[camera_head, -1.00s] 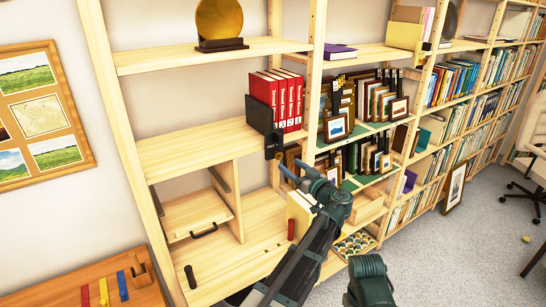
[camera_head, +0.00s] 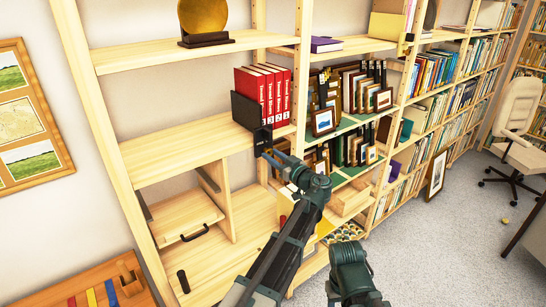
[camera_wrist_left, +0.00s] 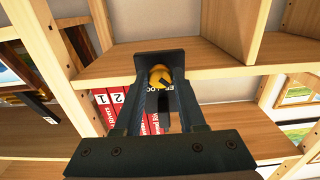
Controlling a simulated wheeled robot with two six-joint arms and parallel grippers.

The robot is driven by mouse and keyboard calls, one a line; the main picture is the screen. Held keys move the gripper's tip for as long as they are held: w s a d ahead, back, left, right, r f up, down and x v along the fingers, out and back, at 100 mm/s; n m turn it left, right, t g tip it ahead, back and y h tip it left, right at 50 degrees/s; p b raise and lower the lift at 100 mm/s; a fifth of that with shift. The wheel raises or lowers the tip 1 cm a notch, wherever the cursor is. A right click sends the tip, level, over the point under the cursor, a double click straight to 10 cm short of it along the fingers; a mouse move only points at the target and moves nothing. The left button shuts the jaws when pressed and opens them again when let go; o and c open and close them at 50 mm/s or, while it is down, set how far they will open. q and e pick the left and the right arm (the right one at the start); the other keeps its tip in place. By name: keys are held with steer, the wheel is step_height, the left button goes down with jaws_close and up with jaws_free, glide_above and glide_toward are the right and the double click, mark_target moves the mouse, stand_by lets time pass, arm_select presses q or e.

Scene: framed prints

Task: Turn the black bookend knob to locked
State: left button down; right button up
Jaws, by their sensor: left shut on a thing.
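The black bookend (camera_head: 245,110) stands on the middle shelf against the left side of the red numbered books (camera_head: 264,92). Its lower part (camera_head: 263,136) with white lettering hangs at the shelf's front edge. My left gripper (camera_head: 267,150) reaches up to that part from below. In the left wrist view, the fingers (camera_wrist_left: 161,82) are shut around a yellow, rounded knob (camera_wrist_left: 158,74) in front of the black plate (camera_wrist_left: 140,58). The knob's pointing direction cannot be told. My right gripper is not in view.
The middle shelf (camera_head: 170,152) is bare left of the bookend. Framed pictures (camera_head: 322,121) stand to its right. A wooden drawer with a dark handle (camera_head: 198,233) sits below. A gold disc (camera_head: 203,14) stands on the shelf above.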

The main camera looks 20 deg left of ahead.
arm_select(q)
steer(key=shift+m, duration=0.3)
steer(key=m, duration=0.8)
steer(key=shift+m, duration=0.3)
steer(key=m, duration=0.8)
steer(key=shift+m, duration=0.5)
steer(key=shift+s, duration=0.1)
steer(key=c, duration=0.5)
jaws_free()
steer(key=shift+r, duration=0.1)
